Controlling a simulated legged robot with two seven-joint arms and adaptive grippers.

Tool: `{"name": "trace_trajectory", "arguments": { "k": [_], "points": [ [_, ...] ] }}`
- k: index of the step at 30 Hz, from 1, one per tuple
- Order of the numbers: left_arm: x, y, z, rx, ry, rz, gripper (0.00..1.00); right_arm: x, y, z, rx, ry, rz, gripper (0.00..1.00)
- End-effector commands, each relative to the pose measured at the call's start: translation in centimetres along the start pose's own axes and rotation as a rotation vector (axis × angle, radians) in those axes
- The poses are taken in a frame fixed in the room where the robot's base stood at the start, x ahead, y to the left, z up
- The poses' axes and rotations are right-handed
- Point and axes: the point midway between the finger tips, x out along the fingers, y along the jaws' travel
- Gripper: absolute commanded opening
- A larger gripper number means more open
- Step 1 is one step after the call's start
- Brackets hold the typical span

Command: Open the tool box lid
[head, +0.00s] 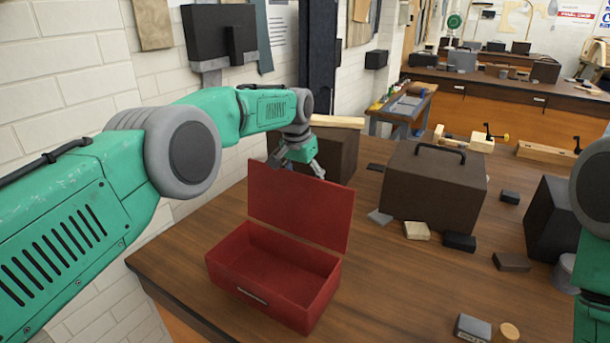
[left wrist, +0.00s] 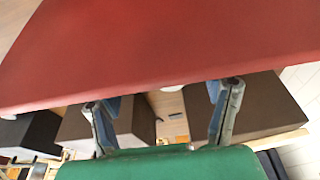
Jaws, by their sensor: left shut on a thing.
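The red tool box (head: 238,274) stands on the wooden table, its inside empty. Its lid (head: 300,210) is raised, standing up from the back edge and leaning slightly back. My left gripper (head: 308,163) is at the lid's top edge, reaching in from behind. In the left wrist view the lid (left wrist: 160,45) fills the top, and the two fingers of my left gripper (left wrist: 161,94) meet its edge, their tips partly hidden. The gripper is shut on the lid. My right arm shows only at the right edge; its gripper is out of view.
A brown tool box (head: 433,190) with a black handle stands to the right, and another brown box (head: 335,152) behind the lid. Small blocks (head: 416,230) lie around it. The table (head: 405,285) right of the red box is mostly clear. A brick wall (head: 60,75) is at left.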

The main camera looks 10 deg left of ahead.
Motion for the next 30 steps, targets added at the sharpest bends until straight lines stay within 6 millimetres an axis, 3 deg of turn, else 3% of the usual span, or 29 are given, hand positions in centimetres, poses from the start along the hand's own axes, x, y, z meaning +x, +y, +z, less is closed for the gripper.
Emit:
{"name": "trace_trajectory", "arguments": {
  "k": [1,17,18,19,30],
  "points": [
    [0.9,0.3,0.7,0.001,-0.026,0.005,0.18,0.0,0.0,0.0,0.0,0.0,0.0,0.4],
    [1.0,0.4,0.9,0.001,-0.043,0.007,0.18,0.0,0.0,0.0,0.0,0.0,0.0,0.4],
    [1.0,0.4,0.9,0.001,-0.043,0.007,0.76,0.0,0.0,0.0,0.0,0.0,0.0,0.4],
    [1.0,0.4,0.9,0.001,-0.043,0.007,0.87,0.0,0.0,0.0,0.0,0.0,0.0,0.4],
    [0.0,0.2,0.4,0.0,-0.028,0.003,0.9,-0.1,0.0,0.4,0.0,0.004,0.0,0.4]
  ]
}}
